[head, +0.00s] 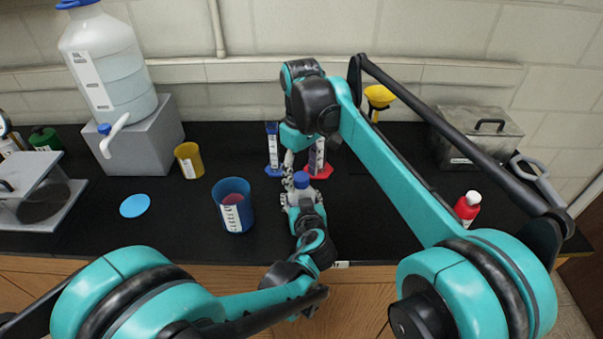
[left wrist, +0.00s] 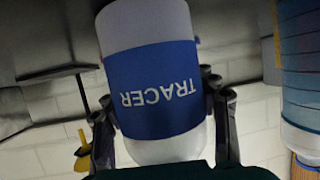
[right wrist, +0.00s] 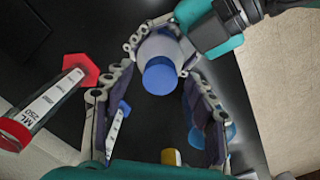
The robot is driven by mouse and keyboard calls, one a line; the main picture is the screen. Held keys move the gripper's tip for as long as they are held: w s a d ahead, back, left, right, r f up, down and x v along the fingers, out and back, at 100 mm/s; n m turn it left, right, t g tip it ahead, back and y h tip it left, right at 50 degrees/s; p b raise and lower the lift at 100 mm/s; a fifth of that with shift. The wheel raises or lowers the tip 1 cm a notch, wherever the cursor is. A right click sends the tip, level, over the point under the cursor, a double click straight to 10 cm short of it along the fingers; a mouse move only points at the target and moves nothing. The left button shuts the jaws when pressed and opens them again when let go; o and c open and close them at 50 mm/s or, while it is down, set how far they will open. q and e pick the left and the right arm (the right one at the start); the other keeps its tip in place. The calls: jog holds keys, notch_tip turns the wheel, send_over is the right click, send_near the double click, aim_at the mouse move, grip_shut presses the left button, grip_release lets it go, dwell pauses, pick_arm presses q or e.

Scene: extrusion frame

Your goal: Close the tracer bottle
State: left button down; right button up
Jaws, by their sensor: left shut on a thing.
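The white tracer bottle (left wrist: 170,151), with its blue TRACER label (left wrist: 158,88), stands between the fingers of my left gripper (head: 303,205), which is shut on it above the bench's front edge. A blue cap (head: 301,178) is at the bottle's top; it also shows in the right wrist view (right wrist: 160,77). I cannot tell how tight it sits. My right gripper (head: 298,165) comes down from above. Its fingers stand apart on both sides of the cap, with gaps visible in the right wrist view. The cap is out of sight in the left wrist view.
Blue (head: 273,150) and red (head: 319,158) cylinders stand close behind the grippers. A blue cup (head: 233,206), yellow cup (head: 189,161) and blue disc (head: 134,206) are to the left. A red bottle (head: 467,208) and metal box (head: 478,137) are to the right.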

jog(key=shift+r, duration=0.1)
notch_tip(320, 180, up, 12)
dwell(0.5)
pick_arm(q)
jog(key=shift+c, duration=2.1)
grip_release()
jog(key=v, duration=1.2)
